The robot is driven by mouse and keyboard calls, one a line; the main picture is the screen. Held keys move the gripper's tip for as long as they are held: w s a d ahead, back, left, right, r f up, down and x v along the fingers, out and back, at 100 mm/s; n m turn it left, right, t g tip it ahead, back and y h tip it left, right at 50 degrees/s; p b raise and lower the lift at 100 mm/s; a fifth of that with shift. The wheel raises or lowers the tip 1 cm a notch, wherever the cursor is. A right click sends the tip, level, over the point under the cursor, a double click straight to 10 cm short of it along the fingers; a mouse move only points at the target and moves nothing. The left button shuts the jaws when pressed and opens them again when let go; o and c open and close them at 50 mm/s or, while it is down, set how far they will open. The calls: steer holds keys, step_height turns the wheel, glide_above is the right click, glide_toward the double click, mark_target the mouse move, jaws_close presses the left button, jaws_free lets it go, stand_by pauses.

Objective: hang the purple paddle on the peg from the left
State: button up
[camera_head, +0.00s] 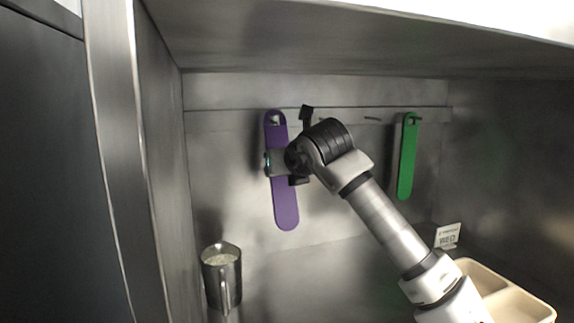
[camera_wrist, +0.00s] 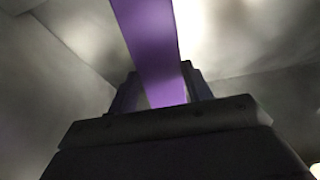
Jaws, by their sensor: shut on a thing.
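The purple paddle (camera_head: 285,205) is a long flat strip with a hole near its top end. It hangs nearly upright, tilted slightly, in front of the back wall. My gripper (camera_head: 279,162) is shut on it around its middle, coming from the right. A light peg tip shows at the paddle's hole in the head view; I cannot tell whether the peg passes through it. In the wrist view the purple paddle (camera_wrist: 150,40) runs up from between the two dark fingers of my gripper (camera_wrist: 165,92).
A rail (camera_head: 340,115) with pegs crosses the back wall. A green paddle (camera_head: 407,160) hangs on it at right. A metal jug (camera_head: 221,277) stands lower left, and a beige tray (camera_head: 505,297) lower right with a "WED" card (camera_head: 448,236) behind. A side wall bounds the left.

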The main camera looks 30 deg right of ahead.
steer(key=shift+w+r, duration=0.1)
steer(key=shift+w, duration=0.2)
steer(key=shift+f+b+x, duration=0.2)
steer(key=shift+b+x, duration=0.35)
steer(key=shift+x, duration=0.4)
steer(key=shift+s, duration=0.1)
steer(key=o, duration=1.1)
steer(key=shift+c, duration=0.2)
steer(key=b+v, duration=0.3)
steer(key=v, duration=1)
steer(key=shift+s, duration=0.35)
steer(key=shift+a+r, duration=0.1)
